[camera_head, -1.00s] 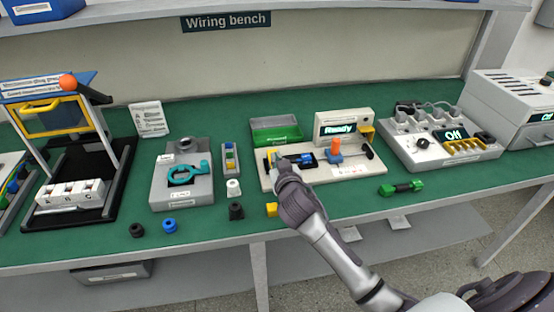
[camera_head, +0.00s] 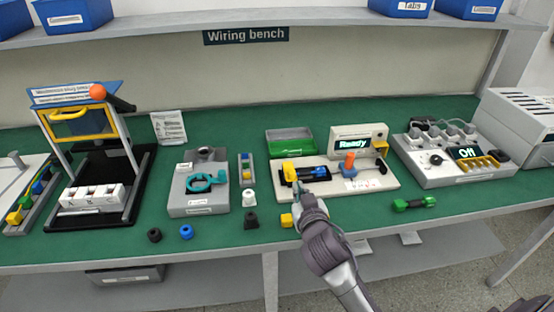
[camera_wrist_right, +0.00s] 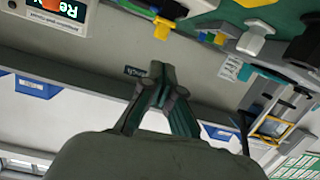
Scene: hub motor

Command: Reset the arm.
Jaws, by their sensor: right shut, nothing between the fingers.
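My right gripper (camera_head: 306,190) reaches in from the lower right of the head view. It is at the front edge of the white "Ready" station (camera_head: 378,177), beside the black and blue piece (camera_head: 312,171) lying in its slot. The gripper is shut and empty. In the right wrist view its fingers (camera_wrist_right: 165,85) come together in front of the grey back panel, with nothing between them. My left gripper is not in view.
A yellow block (camera_head: 286,220), a black part (camera_head: 251,221) and a green connector (camera_head: 414,203) lie near the front edge. A grey fixture with a teal ring (camera_head: 204,184) stands to the left, and a grey unit reading "Off" (camera_head: 440,170) to the right.

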